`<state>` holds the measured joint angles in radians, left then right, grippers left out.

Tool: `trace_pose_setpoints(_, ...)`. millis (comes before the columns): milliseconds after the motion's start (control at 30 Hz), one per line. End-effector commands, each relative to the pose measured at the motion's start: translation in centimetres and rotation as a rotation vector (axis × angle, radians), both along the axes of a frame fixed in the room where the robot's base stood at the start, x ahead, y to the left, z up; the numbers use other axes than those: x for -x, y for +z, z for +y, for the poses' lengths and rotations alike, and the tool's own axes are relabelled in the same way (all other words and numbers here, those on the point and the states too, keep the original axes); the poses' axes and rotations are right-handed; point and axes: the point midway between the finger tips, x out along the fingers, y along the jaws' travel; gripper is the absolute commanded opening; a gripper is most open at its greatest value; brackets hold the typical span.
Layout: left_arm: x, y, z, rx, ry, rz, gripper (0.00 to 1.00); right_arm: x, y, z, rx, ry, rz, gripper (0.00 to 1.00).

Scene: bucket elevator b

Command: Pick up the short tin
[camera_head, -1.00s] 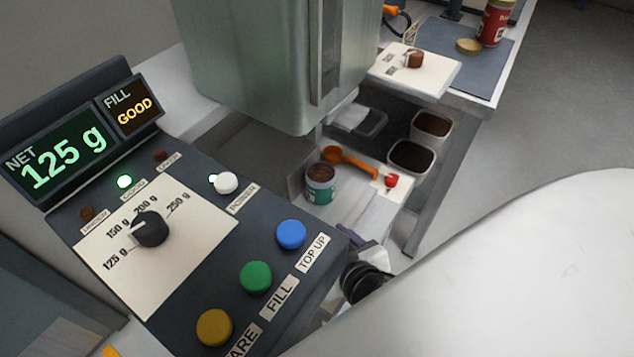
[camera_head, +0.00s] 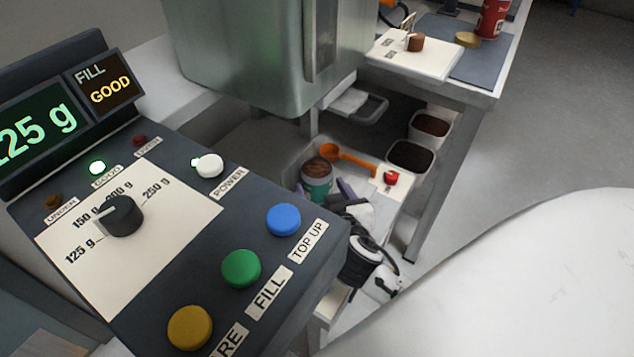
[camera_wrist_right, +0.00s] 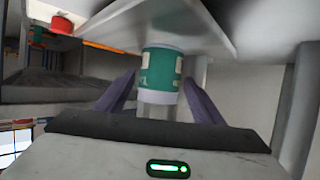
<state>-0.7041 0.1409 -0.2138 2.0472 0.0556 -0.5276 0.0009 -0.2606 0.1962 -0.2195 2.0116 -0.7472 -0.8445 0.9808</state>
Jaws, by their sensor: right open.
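The short tin (camera_head: 318,184) is teal with pale labels and full of brown grounds. It stands on the light platform under the metal hopper. My right gripper (camera_head: 325,191) is low at the near side of the tin, its purple fingers open to either side of it. In the right wrist view the tin (camera_wrist_right: 161,70) shows between and ahead of the open fingers (camera_wrist_right: 159,85). I cannot tell whether either finger touches it. My left gripper is not in view.
An orange scoop (camera_head: 348,157) lies behind the tin, beside a red button (camera_head: 390,178). The hopper (camera_head: 270,60) hangs above. The control panel (camera_head: 160,230), reading GOOD, stands at the left. Bins of dark grounds (camera_head: 410,156) sit at the right.

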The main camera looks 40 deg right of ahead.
Motion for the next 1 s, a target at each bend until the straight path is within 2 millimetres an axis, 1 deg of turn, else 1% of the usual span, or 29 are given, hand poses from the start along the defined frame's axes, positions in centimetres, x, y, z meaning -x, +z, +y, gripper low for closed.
trace_pose_setpoints(33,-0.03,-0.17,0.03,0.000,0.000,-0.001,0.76,-0.67,-0.39,-0.24,0.001,0.002,0.001,0.62)
trace_pose_setpoints(133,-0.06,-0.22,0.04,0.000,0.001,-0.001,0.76,-1.38,-0.73,-0.55,0.001,0.002,0.001,0.62)
trace_pose_setpoints(367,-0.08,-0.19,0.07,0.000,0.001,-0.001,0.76,-1.53,-0.86,-0.60,-0.001,0.001,0.003,0.62)
trace_pose_setpoints(400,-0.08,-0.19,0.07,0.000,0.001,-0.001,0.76,-1.52,-0.86,-0.60,-0.001,0.001,0.003,0.61)
trace_pose_setpoints(467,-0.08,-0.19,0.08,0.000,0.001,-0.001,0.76,-1.52,-0.86,-0.60,-0.002,0.002,0.002,0.51)
trace_pose_setpoints(500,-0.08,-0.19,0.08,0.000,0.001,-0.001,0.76,-1.52,-0.85,-0.59,-0.002,0.002,0.002,0.44)
trace_pose_setpoints(567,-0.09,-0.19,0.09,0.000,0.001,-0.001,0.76,-1.52,-0.85,-0.59,-0.002,0.002,0.002,0.35)
trace_pose_setpoints(867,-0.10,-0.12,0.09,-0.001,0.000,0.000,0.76,-1.50,-0.64,-0.59,-0.001,0.002,0.000,0.35)
trace_pose_setpoints(1000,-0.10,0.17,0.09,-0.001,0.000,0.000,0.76,-1.21,0.07,-0.68,-0.004,0.000,-0.002,0.35)
